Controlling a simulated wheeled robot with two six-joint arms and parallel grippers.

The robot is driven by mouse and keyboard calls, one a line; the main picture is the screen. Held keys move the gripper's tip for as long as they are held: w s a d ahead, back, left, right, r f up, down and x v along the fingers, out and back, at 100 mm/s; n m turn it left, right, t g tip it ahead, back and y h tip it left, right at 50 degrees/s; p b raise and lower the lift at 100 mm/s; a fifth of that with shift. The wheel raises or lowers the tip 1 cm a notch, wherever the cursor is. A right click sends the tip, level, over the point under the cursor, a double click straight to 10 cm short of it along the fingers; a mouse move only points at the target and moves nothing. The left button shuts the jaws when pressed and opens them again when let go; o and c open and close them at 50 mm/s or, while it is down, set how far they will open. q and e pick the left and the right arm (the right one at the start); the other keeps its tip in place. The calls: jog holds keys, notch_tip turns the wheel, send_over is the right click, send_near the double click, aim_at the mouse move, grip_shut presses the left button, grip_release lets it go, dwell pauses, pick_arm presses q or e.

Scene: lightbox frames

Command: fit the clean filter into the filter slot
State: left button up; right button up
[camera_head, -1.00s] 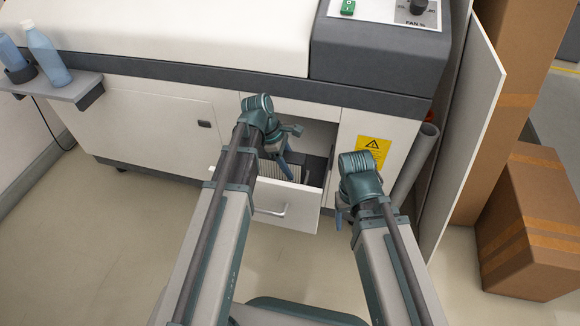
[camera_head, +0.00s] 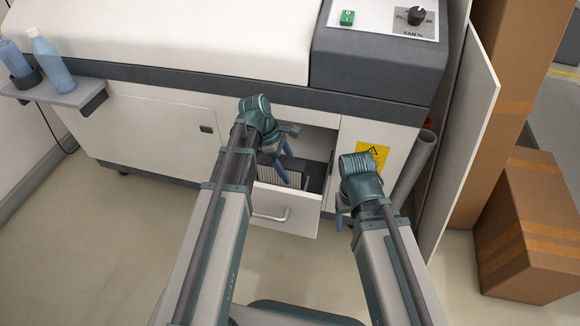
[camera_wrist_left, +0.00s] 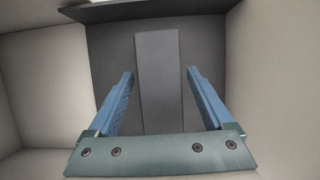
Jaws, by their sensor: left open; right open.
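A pleated filter with a dark frame (camera_head: 300,177) stands in the open drawer (camera_head: 268,204) of the white machine, partly hidden by my left gripper. I cannot tell whether it is the clean filter, nor make out the filter slot. My left gripper (camera_head: 285,160) is open over the drawer. In the left wrist view its blue fingers (camera_wrist_left: 160,90) are apart, with a long grey strip (camera_wrist_left: 157,75) in line with the gap between them. I cannot tell what the strip is; no contact shows. My right gripper (camera_head: 344,218) is open to the right of the drawer, its fingers mostly hidden.
The machine (camera_head: 152,128) spans the back, with a control panel (camera_head: 383,17) at upper right. A side shelf with bottles (camera_head: 50,64) is at left. A grey pipe (camera_head: 416,165), an upright panel (camera_head: 468,135) and cardboard boxes (camera_head: 530,225) stand at right. The floor at left is clear.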

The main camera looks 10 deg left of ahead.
pick_arm(q)
jog(key=p+v, duration=0.8)
jog(key=v, duration=0.1)
jog(key=shift+a+r, duration=0.15)
jog(key=shift+r, duration=0.25)
jog(key=s+d+r+m+y+p, duration=0.2)
jog(key=s+d+r+m+p, duration=0.4)
jog(key=r+m+p, duration=0.4)
jog(key=s+d+r+m+y+p, duration=0.3)
jog(key=s+d+r+m+p, duration=0.3)
jog(key=r+m+p, duration=0.5)
jog(key=shift+s+r+m+y+p, duration=0.3)
jog(key=shift+s+p, duration=0.85)
jog(key=shift+s, duration=0.05)
